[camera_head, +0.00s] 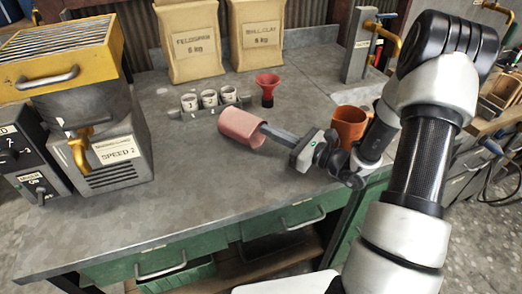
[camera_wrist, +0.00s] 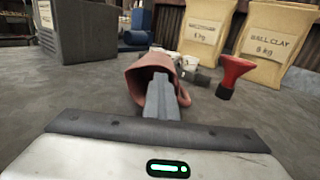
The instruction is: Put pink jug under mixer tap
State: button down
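The pink jug (camera_head: 239,128) lies tipped over on its side, at or just above the grey bench. Its mouth faces my gripper (camera_head: 268,131); in the wrist view the jug (camera_wrist: 138,88) shows its open mouth and a handle at its right. My gripper's fingers (camera_wrist: 162,98) are close together and overlap the jug's rim, seemingly shut on its wall; the exact contact is hidden. The mixer (camera_head: 100,105) stands at the left, labelled SPEED 2, with a yellow tap (camera_head: 80,150) on its front. The space below this tap is clear.
An orange pot (camera_head: 348,124) stands by my arm. A rack of small white cups (camera_head: 209,98) and a red funnel (camera_head: 267,88) stand behind the jug. Two paper sacks (camera_head: 190,42) are at the back. A grey post (camera_head: 360,45) is at back right. The bench front left is free.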

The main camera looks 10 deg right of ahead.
jog(key=c, duration=1.7)
grip_release()
